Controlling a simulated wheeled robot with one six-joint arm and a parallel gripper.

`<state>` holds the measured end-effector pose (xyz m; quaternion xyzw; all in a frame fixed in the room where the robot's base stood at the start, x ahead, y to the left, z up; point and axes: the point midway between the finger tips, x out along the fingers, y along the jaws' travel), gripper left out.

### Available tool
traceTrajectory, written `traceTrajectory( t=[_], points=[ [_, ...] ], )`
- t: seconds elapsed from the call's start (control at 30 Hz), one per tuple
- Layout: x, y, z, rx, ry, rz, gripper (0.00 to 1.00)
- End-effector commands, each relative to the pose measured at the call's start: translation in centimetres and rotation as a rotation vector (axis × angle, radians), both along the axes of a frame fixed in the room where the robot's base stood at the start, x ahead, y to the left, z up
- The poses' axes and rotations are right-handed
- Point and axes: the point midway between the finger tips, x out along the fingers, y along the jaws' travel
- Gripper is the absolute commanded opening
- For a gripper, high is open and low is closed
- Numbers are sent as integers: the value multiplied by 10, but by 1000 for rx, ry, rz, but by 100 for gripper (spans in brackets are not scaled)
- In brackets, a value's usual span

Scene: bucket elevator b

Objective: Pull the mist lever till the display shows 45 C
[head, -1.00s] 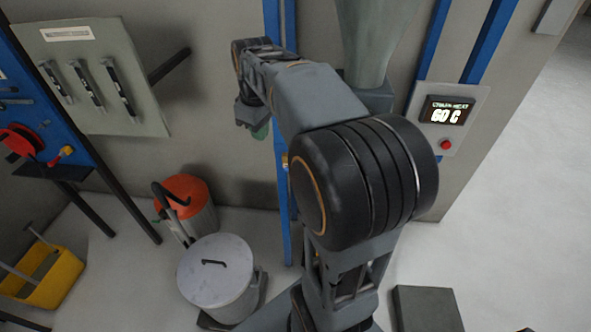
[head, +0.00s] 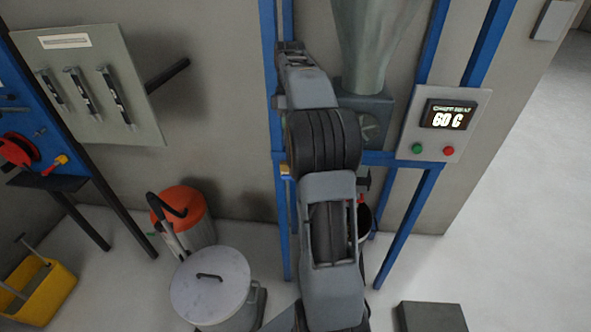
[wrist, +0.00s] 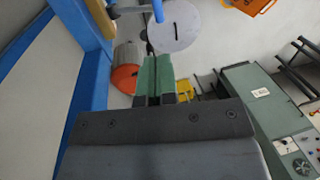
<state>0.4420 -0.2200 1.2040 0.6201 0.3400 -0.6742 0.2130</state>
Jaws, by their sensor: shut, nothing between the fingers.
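The display (head: 449,115) reads 60 C, on a pale control box (head: 432,148) at the right of the head view. Its small top line is hard to read. I cannot pick out the mist lever with certainty. A small brass-coloured part (head: 285,170) sits on the left blue post, beside my arm. My gripper's green fingers (wrist: 155,60) are shut and empty in the wrist view, apparently touching nothing. In the head view my gripper is hidden behind my raised arm.
Blue posts (head: 269,100) frame a grey hopper (head: 375,40) behind my arm. A lidded drum (head: 212,280) and an orange-topped bin (head: 185,203) stand at lower left. A panel with several dark handles (head: 88,85) hangs on the left wall.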

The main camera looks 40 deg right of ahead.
Motion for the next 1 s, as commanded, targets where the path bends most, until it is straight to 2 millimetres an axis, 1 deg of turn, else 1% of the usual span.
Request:
traceTrajectory(
  t=[0.17,0.5,0.7,0.8,1.0],
  points=[
    [-2,4,-17,0,3,0,0],
    [-12,13,-79,1,4,0,0],
    [-16,17,-109,1,3,0,0],
    [-17,18,-120,1,2,0,0],
    [-19,20,-132,-1,1,0,0]
  ],
)
